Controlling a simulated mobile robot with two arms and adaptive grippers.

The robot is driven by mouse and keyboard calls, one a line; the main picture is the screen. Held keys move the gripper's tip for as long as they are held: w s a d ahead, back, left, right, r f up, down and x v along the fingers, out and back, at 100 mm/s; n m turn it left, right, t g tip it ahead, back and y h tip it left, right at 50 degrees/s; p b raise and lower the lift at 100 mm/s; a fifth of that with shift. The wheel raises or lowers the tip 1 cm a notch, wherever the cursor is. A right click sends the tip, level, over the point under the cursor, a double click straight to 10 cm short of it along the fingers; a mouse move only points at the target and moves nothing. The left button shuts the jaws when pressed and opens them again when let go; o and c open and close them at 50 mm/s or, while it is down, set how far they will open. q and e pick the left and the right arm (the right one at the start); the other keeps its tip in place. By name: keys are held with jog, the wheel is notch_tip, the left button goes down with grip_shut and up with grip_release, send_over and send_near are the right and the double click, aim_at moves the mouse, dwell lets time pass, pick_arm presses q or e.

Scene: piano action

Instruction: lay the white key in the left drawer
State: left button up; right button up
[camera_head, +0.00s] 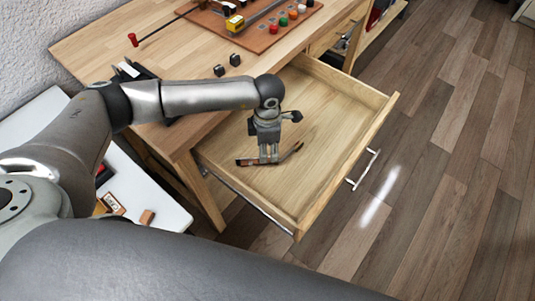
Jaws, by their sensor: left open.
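The left drawer (340,122) is pulled out from the wooden desk and shows a bare light-wood floor. My left gripper (269,159) points down over the inside of this drawer, toward its left part. Its fingers are spread apart and open. I cannot make out the white key; a small pale patch between the fingers is too small to tell from the gripper itself. My right gripper is not in view.
The desk top (95,48) holds a brown board (262,38) with coloured knobs, a yellow box (235,23), a red-ended rod (133,40) and two small black blocks (219,70). A white surface (165,212) at left holds a wooden block (147,217). Floor at right is clear.

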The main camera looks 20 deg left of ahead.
pick_arm(q)
notch_tip(320, 180, up, 7)
dwell(0.3)
dwell(0.5)
